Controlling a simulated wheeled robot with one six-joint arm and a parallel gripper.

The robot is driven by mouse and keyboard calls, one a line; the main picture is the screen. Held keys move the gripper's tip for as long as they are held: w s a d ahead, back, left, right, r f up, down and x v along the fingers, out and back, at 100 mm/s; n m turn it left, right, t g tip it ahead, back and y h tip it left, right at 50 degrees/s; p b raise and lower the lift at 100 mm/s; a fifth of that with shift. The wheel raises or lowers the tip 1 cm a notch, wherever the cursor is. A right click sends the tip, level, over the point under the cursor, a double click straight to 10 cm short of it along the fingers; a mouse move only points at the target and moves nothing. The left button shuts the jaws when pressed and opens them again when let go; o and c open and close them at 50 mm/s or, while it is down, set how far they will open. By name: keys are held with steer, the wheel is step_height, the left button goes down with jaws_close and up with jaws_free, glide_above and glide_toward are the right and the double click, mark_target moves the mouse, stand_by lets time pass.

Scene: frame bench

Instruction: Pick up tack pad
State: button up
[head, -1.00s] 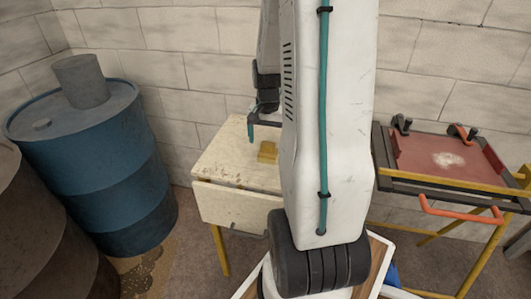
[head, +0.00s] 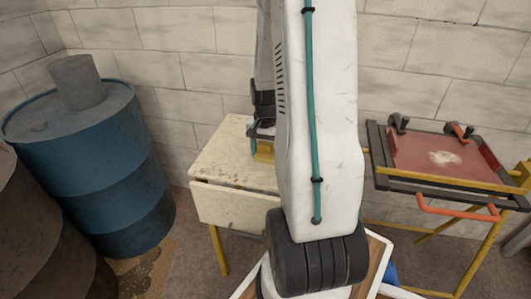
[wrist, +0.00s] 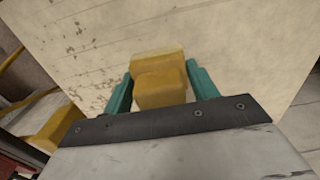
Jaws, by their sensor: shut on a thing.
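The tack pad is a yellow block (wrist: 160,78) with a raised, narrower part. In the wrist view it sits between the two teal fingers of my gripper (wrist: 162,88), which is shut on it. In the head view the yellow pad (head: 265,152) shows at the right of the small cream table (head: 222,172), under my gripper (head: 261,145). My arm hides part of the pad and the table's right side. I cannot tell whether the pad still touches the tabletop.
A blue drum (head: 85,165) with a grey can (head: 77,82) on top stands at the left, beside a brown drum (head: 40,235). A red screen frame (head: 425,158) on a yellow stand is at the right. A block wall runs behind. The table's left part is bare.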

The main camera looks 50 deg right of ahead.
mark_target(265, 142)
steer(key=shift+r, duration=0.1)
steer(key=shift+r, duration=0.55)
step_height(265, 142, up, 2)
steer(key=shift+r, duration=0.25)
steer(key=s, duration=1)
steer(key=s+r, duration=0.1)
steer(key=s, duration=0.5)
steer(key=shift+a+r, duration=0.1)
steer(key=shift+a, duration=0.15)
steer(key=o, duration=0.3)
steer(key=shift+c, duration=0.9)
